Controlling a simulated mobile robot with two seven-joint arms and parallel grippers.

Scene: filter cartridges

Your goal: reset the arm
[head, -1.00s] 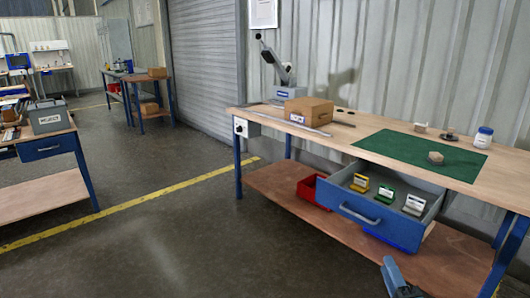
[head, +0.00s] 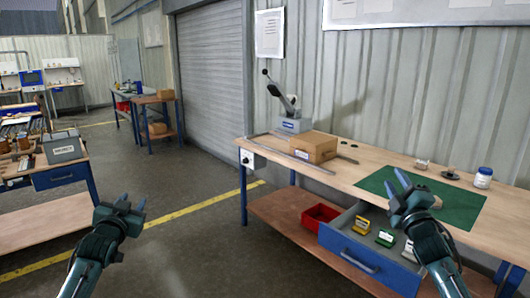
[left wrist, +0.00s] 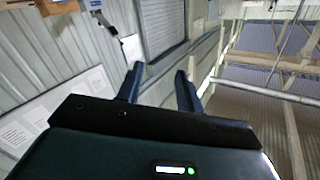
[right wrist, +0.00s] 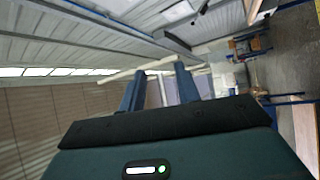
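My left gripper (head: 131,203) is raised at the lower left of the head view, over the floor and clear of everything. Its two fingers stand apart with nothing between them in the left wrist view (left wrist: 160,85). My right gripper (head: 402,180) is raised in front of the workbench (head: 370,178), covering part of the green mat (head: 458,208) and the open drawer (head: 362,252). Its fingers are apart and empty in the right wrist view (right wrist: 160,85). Whether the right gripper touches anything is not shown, but it appears to be in the air.
The open drawer holds yellow, green and white-grey cartridges. A cardboard box (head: 313,146) and a lever press (head: 292,122) stand on the bench, with a white jar (head: 483,177) at right. A red bin (head: 320,217) sits on the lower shelf. Open floor lies left of the bench.

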